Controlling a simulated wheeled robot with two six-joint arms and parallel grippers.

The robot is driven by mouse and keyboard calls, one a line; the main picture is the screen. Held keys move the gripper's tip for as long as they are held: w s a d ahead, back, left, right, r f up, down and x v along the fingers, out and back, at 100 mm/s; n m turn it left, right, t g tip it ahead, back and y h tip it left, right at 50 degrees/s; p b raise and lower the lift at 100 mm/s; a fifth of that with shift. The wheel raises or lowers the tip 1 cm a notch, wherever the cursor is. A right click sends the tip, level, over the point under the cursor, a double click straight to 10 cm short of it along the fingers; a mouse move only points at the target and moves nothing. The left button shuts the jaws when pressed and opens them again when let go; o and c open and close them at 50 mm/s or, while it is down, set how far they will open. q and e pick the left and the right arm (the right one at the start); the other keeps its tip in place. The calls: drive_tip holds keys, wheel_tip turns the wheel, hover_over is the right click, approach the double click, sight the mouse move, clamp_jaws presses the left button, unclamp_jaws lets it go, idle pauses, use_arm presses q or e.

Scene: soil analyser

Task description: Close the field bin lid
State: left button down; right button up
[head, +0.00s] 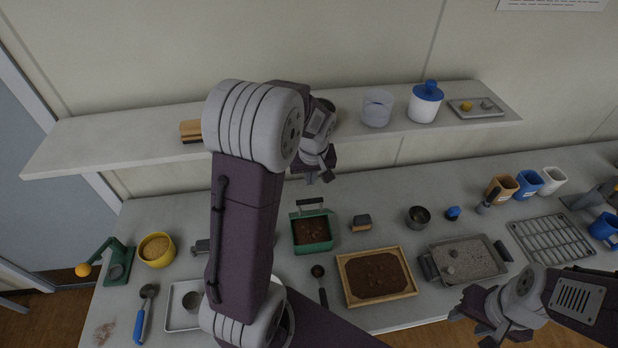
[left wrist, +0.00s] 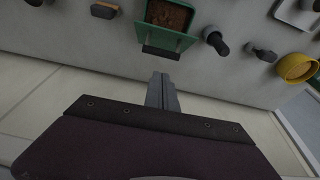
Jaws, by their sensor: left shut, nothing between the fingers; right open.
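The field bin (head: 312,246) is a green box holding brown soil, at the middle of the bench in the head view. Its lid (head: 308,211) stands open at the back edge, with a dark handle. The left wrist view shows the bin (left wrist: 146,12) with its lid (left wrist: 172,37) tipped toward the wall. My left gripper (head: 319,181) is shut and empty, above and behind the lid, apart from it. Its closed fingers show in the left wrist view (left wrist: 162,90). My right gripper (head: 480,330) is open and empty at the front right, far from the bin.
A wooden tray of soil (head: 377,275) lies in front right of the bin, a dark scoop (head: 321,285) in front. A small brown-topped block (head: 361,223) is right of it. The shelf (head: 350,135) with jars runs behind, close to my left gripper.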

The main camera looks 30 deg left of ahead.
use_arm(q)
drive_tip(key=p+x, duration=0.1)
drive_tip(key=x, duration=0.9)
drive_tip(key=shift+w, duration=0.2)
drive_tip(key=shift+a, duration=0.1)
